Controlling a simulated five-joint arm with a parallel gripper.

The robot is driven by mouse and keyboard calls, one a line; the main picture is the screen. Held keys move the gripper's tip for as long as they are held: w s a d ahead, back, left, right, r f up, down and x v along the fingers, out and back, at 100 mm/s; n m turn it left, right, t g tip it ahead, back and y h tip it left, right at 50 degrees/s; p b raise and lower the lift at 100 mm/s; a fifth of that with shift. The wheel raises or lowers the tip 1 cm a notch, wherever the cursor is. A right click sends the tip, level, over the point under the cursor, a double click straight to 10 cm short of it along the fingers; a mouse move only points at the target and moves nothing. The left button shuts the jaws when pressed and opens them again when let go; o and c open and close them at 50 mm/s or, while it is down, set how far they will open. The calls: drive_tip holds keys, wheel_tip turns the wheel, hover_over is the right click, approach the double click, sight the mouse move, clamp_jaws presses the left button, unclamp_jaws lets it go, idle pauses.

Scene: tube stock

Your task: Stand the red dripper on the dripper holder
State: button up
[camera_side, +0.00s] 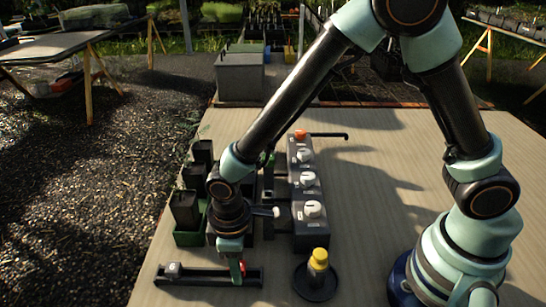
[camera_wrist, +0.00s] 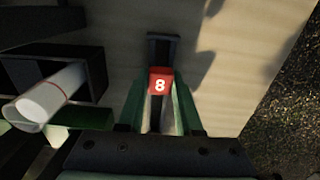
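The red dripper (camera_wrist: 160,82), a small red piece marked 8, sits between the green fingertips of my gripper (camera_wrist: 161,80) in the wrist view. The fingers appear to touch it on both sides. In the side view, my gripper (camera_side: 236,262) is low over the right part of a long dark rail (camera_side: 205,276), with the red dripper (camera_side: 243,267) beside a finger. A dark end of the rail (camera_wrist: 163,48) shows beyond the dripper in the wrist view. I cannot tell for certain which fixture is the dripper holder, or whether the dripper touches the rail.
A small pale piece (camera_side: 173,269) is on the rail's left. A yellow-topped bottle (camera_side: 318,262) stands on a dark round dish (camera_side: 302,286). A grey block (camera_side: 313,227) carries white knobs. Black pots stand left. The table's right middle (camera_side: 385,180) is clear.

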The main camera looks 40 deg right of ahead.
wheel_tip(320, 180, up, 12)
idle(0.6)
drive_tip(key=s+d+r+m+t, duration=0.1)
drive_tip(key=d+r+m, duration=0.3)
drive_tip(key=d, duration=0.7)
drive_tip(key=d+r+m+t, duration=0.4)
drive_tip(key=d+r+m, duration=0.1)
drive_tip(key=d, duration=0.7)
drive_tip(key=shift+s+r+t, duration=0.3)
drive_tip(key=shift+s+r, duration=0.05)
drive_tip(key=shift+r, duration=0.55)
drive_tip(key=shift+d, duration=0.1)
